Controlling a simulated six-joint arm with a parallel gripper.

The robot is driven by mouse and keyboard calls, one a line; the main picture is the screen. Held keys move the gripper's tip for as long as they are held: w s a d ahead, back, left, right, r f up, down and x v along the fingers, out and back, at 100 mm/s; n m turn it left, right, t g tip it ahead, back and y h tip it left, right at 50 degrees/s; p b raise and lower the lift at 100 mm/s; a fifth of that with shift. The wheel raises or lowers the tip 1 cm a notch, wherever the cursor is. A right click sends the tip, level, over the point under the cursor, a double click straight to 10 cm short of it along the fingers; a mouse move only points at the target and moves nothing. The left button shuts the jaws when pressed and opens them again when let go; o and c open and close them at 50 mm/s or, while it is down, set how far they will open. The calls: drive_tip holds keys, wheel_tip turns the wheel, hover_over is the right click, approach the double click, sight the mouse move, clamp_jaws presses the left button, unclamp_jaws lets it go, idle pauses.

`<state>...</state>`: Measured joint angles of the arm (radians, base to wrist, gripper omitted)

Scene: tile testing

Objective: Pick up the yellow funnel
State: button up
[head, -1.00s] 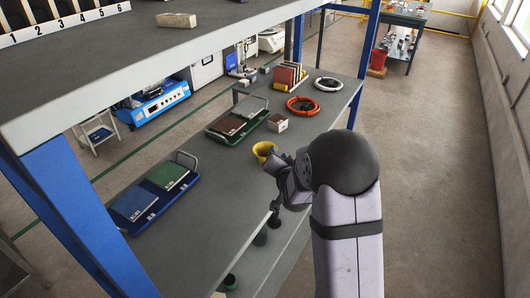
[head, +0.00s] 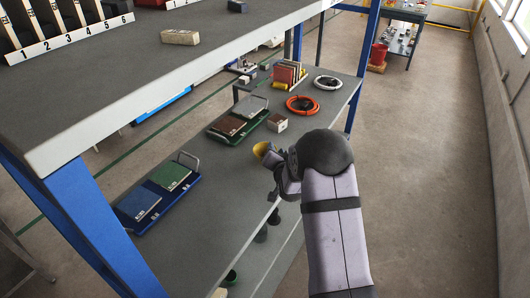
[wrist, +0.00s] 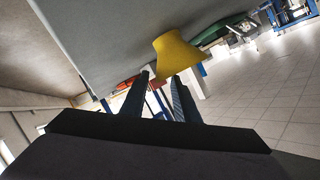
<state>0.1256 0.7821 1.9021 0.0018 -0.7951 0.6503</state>
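The yellow funnel (head: 260,149) is by the right edge of the grey worktop, at the tip of my gripper (head: 268,160). My arm and gripper partly hide it in the head view. In the wrist view the funnel (wrist: 178,53) is just beyond the fingertips, its wide end nearest the right finger. My gripper (wrist: 160,76) has its two fingers apart, with a visible gap between them. I cannot tell whether a finger touches the funnel.
Blue (head: 128,222) and green (head: 214,137) trays hold flat tiles on the worktop. A small box (head: 277,124), an orange ring (head: 302,105) and a tile rack (head: 289,74) stand farther back. An upper shelf (head: 120,75) overhangs at left. Dark cups (head: 261,236) show below the worktop's edge.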

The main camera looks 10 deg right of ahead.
clamp_jaws()
drive_tip(key=shift+r, duration=0.15)
wheel_tip(320, 180, up, 10)
drive_tip(key=b, duration=0.4)
idle(0.5)
